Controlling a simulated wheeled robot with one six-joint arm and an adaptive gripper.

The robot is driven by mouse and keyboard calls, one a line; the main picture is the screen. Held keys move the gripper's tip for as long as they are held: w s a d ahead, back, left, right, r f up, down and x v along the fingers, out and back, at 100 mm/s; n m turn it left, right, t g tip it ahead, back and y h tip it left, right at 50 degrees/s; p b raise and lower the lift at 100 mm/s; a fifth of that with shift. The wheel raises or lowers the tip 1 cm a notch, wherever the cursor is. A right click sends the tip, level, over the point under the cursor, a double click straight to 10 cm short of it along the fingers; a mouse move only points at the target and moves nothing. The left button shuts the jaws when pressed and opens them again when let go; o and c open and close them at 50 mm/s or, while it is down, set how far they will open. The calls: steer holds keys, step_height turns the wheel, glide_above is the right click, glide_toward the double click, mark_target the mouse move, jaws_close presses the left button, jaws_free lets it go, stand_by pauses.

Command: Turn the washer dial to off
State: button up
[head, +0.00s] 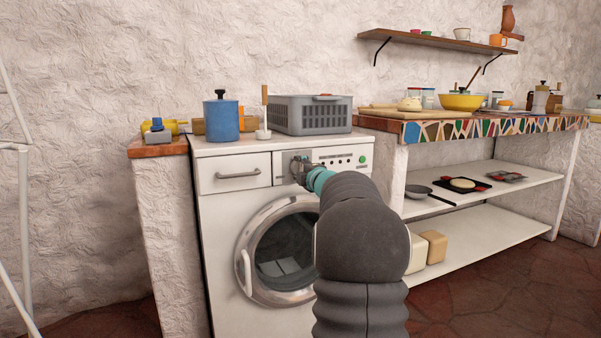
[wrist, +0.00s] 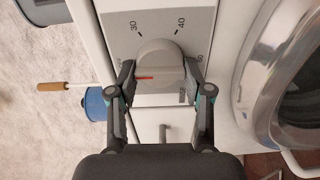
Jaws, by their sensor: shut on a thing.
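The washer (head: 222,205) stands in the middle of the head view, its control panel along the top front. Its round grey dial (wrist: 160,52) shows in the wrist view, with a red pointer line at its near side aimed left, toward the washer's top. Marks 30 and 40 are printed around its far side. My gripper (wrist: 160,78) is shut on the dial, one finger on each side. In the head view my gripper (head: 302,170) is at the panel and mostly hides the dial. I cannot read an off mark.
A blue canister (head: 221,118), a grey basket (head: 311,115) and a wooden-handled brush (head: 264,113) stand on the washer. The drawer handle (head: 238,174) is left of the dial. The round door (head: 244,250) is below, shut.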

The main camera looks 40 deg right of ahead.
stand_by(0.3)
steer(key=o, duration=1.1)
steer(key=shift+o, duration=0.2)
steer(key=v, duration=1.2)
